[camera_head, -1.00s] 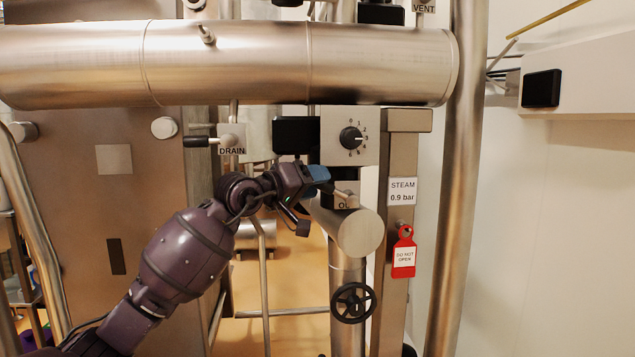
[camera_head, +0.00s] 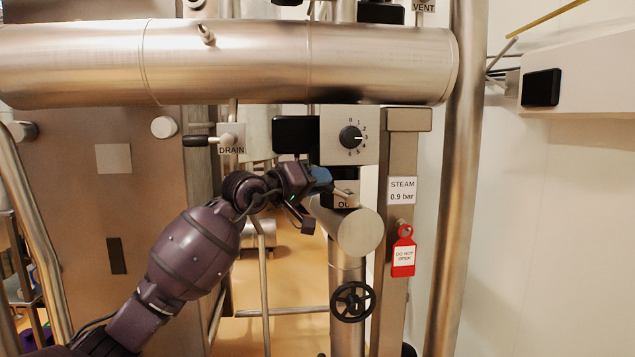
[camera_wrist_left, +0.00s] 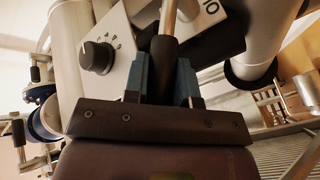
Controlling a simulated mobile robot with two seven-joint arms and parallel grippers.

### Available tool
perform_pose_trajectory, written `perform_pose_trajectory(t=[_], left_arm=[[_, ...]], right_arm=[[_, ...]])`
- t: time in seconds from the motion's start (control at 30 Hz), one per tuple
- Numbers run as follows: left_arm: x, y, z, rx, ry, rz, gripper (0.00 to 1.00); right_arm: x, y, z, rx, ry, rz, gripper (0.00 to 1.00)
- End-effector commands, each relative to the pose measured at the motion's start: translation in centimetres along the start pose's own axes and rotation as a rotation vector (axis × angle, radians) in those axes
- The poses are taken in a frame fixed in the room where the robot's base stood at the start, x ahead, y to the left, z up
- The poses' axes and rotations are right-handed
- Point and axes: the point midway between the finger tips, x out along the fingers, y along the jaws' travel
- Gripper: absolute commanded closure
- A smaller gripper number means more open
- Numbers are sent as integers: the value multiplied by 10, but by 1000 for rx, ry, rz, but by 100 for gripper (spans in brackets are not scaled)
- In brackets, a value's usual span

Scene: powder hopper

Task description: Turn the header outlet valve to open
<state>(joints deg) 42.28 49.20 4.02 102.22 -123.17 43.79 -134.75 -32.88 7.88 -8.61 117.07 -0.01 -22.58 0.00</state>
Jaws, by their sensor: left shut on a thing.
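The outlet valve sits under the dial box, its label, partly covered, reading "OU" (camera_head: 344,204). Its lever's metal stem (camera_head: 345,194) shows just right of my blue fingertips. My left gripper (camera_head: 320,179) is at the lever in the head view. In the left wrist view the two blue fingers (camera_wrist_left: 163,78) are shut on the lever's black grip (camera_wrist_left: 164,58), one on each side. The grip's lower end is hidden behind the gripper body. My right gripper is in neither view.
A numbered dial (camera_head: 350,137) sits just above the gripper. The drain valve lever (camera_head: 197,141) is to the left. A black handwheel (camera_head: 352,301) is below. A red "do not open" tag (camera_head: 403,255) hangs on the steam post (camera_head: 399,150) at right. A thick horizontal pipe (camera_head: 230,65) runs above.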

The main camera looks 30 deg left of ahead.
Motion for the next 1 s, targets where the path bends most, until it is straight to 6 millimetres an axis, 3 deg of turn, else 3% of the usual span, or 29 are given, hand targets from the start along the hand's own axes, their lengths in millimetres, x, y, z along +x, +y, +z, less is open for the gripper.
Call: perform_pose_trajectory(t=[0.53,1.0], left_arm=[[9,16,-8,106,-126,-115,100],[11,16,-7,126,-156,-146,100]], right_arm=[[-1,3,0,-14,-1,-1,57],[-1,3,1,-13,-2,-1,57]])
